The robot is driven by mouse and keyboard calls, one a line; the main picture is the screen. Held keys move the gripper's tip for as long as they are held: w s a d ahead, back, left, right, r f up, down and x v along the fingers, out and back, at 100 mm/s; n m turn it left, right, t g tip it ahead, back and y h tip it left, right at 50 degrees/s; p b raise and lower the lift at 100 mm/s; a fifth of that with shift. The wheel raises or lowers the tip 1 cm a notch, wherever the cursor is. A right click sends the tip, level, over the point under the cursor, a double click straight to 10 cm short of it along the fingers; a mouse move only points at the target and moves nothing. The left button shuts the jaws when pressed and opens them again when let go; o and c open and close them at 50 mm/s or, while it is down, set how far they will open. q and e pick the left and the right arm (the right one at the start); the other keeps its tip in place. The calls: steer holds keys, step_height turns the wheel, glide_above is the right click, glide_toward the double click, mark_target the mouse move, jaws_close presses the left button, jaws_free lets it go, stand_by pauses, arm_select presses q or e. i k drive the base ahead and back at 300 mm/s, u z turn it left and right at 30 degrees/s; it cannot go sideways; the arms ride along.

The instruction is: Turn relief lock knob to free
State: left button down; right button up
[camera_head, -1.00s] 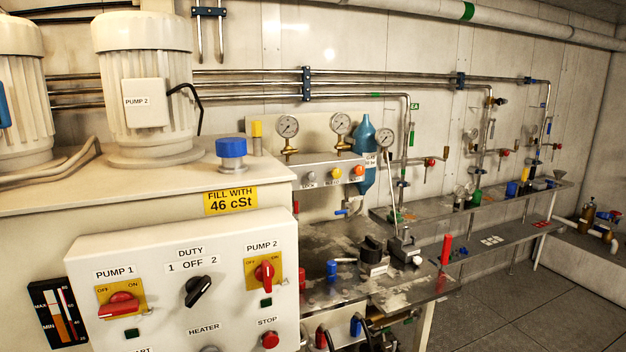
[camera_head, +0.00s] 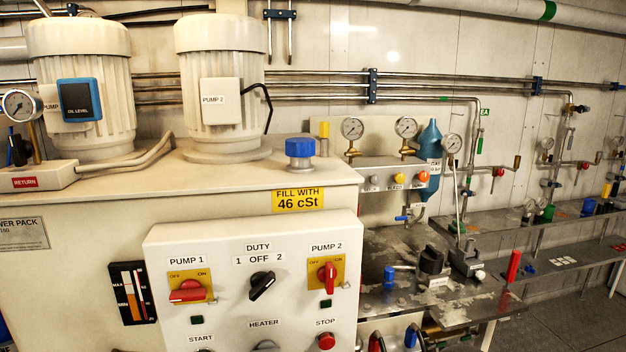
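Neither of my grippers shows in the head view. No label that reads as relief lock can be made out. A small grey panel (camera_head: 392,166) below two round gauges carries a grey knob (camera_head: 374,180), a yellow knob (camera_head: 399,178) and an orange knob (camera_head: 423,176). The small labels by them are too blurred to read surely. A black knob-like part (camera_head: 431,261) stands on the stained metal bench, its label unreadable. I cannot tell which of these is the relief lock knob, or its setting.
The power pack control box (camera_head: 253,270) with red pump switches (camera_head: 328,277) fills the front. Two pump motors (camera_head: 222,85) stand on the tank. A red cylinder (camera_head: 513,266) stands at the bench's right end. Floor shows lower right.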

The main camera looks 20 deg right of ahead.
mark_target(374, 179)
steer(key=u, duration=0.2)
steer(key=i, duration=0.25)
steer(key=u, duration=2.25)
steer(key=k, duration=2.35)
steer(key=z, duration=1.55)
steer(key=i, duration=1)
steer(key=z, duration=0.15)
